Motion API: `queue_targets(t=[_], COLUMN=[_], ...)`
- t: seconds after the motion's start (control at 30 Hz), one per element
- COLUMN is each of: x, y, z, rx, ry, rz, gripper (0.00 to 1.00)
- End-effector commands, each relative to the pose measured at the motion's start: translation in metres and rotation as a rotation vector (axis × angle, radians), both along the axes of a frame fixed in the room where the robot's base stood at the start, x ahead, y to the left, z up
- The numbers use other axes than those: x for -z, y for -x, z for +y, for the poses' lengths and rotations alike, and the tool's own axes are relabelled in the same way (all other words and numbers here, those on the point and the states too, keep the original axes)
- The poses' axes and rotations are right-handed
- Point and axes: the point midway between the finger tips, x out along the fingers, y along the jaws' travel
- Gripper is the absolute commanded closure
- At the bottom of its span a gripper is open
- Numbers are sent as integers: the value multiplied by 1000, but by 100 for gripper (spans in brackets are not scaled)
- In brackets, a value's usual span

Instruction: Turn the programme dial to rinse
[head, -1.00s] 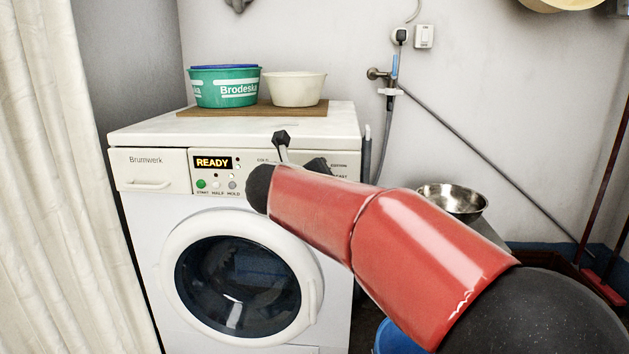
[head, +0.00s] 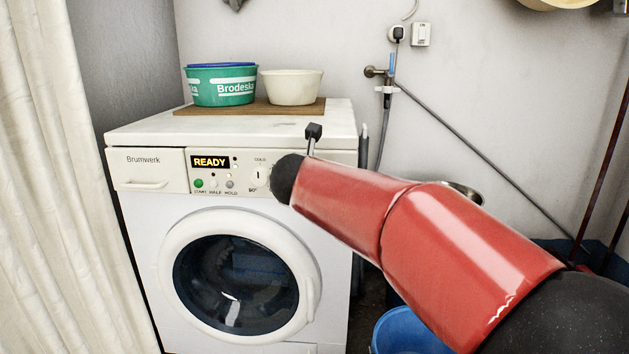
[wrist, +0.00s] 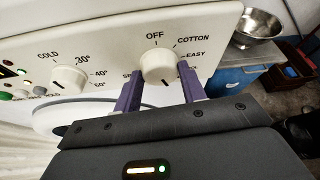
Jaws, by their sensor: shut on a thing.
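The programme dial (wrist: 159,66) is a round cream knob on the front panel of the washing machine (head: 150,220). In the wrist view OFF stands above it, COTTON and EASY to its right, and a partly covered label starting with SP to its left. A dark mark shows low on the knob; labels below it are hidden. My gripper (wrist: 160,80) is shut on this dial, one purple finger on each side. In the head view my red arm hides the dial and the fingers.
The temperature knob (wrist: 68,79) is left of the dial. A green tub (head: 220,92) and cream bowl (head: 291,88) stand on a board on top. A blue bucket (head: 408,332) is at the lower right.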

Motion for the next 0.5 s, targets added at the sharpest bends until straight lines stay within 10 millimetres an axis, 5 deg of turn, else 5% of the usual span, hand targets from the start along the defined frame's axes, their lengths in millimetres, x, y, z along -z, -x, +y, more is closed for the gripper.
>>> queue_targets(t=[0.3,0.33,0.5], x=[2,2,1], y=[0,0,0], z=[0,0,0], rx=[-1,0,0], ry=[0,1,1], rz=[2,2,2], gripper=[82,55,37])
